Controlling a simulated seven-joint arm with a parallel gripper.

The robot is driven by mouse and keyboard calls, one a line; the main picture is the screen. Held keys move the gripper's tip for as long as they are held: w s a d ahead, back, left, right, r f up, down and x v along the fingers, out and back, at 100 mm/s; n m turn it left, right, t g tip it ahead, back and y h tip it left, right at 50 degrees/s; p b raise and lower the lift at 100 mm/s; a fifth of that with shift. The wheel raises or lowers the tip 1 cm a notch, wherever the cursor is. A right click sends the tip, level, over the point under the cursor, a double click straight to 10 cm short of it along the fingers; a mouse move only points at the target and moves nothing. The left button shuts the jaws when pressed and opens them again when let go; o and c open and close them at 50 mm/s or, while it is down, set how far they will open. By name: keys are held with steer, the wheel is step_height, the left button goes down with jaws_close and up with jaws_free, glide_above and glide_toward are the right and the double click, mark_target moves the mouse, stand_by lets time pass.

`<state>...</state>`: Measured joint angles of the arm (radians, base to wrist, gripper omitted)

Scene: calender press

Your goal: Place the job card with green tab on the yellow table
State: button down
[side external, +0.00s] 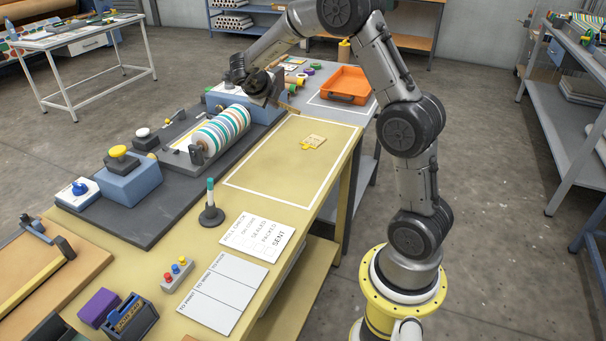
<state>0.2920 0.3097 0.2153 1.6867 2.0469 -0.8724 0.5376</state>
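The yellow table (233,258) fills the middle, with a white-outlined rectangle on its right part. A small tan card with a yellow tab (314,141) lies flat inside that outline. My gripper (272,100) is over the far end of the table, beside the striped roller. A thin tan piece (288,108) shows at its fingertips; I cannot tell whether it is held or what tab it has. The finger opening is too small to read. No green tab can be made out.
The press with its striped roller (221,132) and blue button box (131,182) stands left of the outline. An orange tray (346,85) sits on the grey surface beyond. A marker stand (211,213), white checklist (257,240) and card box (131,316) are nearer.

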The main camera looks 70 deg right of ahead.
steer(key=s, duration=0.1)
steer(key=s+d+m+g, duration=0.1)
steer(key=s, duration=0.1)
steer(key=s+r+g, duration=0.1)
steer(key=s, duration=0.1)
steer(key=shift+d+m, duration=0.3)
steer(key=g, duration=0.1)
glide_above(296, 169)
step_height(296, 169, down, 9)
steer(key=shift+f, duration=5.25)
steer(key=c, duration=1.5)
jaws_free()
steer(key=shift+o, duration=1.3)
steer(key=shift+a, duration=0.1)
steer(key=shift+v, duration=4)
